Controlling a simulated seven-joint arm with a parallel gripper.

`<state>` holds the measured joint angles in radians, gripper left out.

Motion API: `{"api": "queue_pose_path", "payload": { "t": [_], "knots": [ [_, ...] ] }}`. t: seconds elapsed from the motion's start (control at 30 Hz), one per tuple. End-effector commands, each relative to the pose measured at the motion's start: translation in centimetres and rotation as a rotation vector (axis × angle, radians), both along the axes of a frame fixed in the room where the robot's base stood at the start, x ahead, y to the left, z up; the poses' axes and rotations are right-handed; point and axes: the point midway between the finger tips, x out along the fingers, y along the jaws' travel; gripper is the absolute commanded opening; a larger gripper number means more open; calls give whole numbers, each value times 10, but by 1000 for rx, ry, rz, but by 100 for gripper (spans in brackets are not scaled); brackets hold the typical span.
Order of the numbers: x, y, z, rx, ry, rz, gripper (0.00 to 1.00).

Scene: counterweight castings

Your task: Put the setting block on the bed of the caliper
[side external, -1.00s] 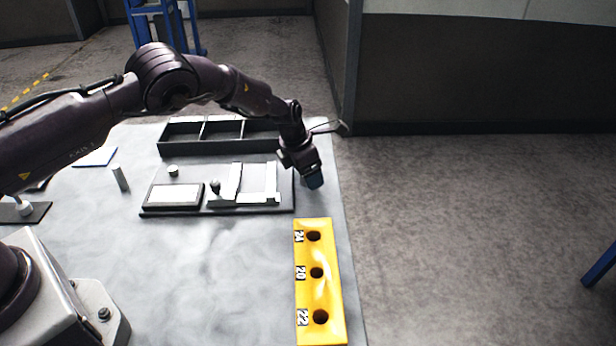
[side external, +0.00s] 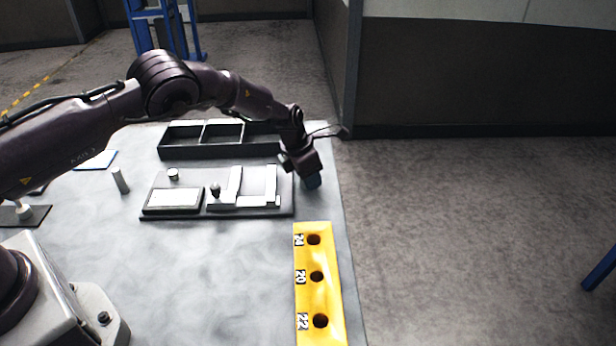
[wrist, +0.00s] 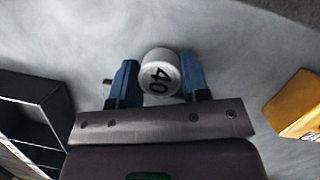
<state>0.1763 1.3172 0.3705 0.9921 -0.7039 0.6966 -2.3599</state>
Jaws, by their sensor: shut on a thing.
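My gripper (wrist: 158,74) is shut on a white round block marked 40 (wrist: 151,57), held between its two blue fingers in the wrist view. In the side external view my gripper (side external: 313,181) is low over the right edge of the table, just right of the caliper's board. The block is hidden there by the fingers and cannot be made out. The caliper (side external: 234,185) lies on a dark board, with two pale upright jaws, a dark knob and a pale bed (side external: 232,204) along the near side. The bed looks empty.
A yellow block (side external: 318,257) with holes labelled 24, 20 and 22 stands nearer the camera. A dark divided tray (side external: 220,152) lies behind the board.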

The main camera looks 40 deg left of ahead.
Motion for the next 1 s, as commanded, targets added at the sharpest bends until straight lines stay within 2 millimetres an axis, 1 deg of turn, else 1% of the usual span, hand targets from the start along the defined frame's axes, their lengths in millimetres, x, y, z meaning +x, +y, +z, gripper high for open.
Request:
{"api": "queue_pose_path", "payload": {
  "t": [0.17, 0.27, 0.37, 0.5, 0.7, 0.8, 0.9, 1.0],
  "knots": [
    [2, -1, 28, -1, -7, 1, 4],
    [-10, -1, 42, -2, -5, 1, 4],
    [-27, 0, 62, -2, -6, 1, 4],
    [-54, 0, 92, -3, -6, 1, 4],
    [-94, 2, 106, -2, -3, 0, 4],
    [-111, 3, 113, -2, -4, 0, 4],
    [-124, 3, 119, -1, -4, 0, 4],
    [-132, 4, 123, -1, -4, 0, 4]
  ]
}}
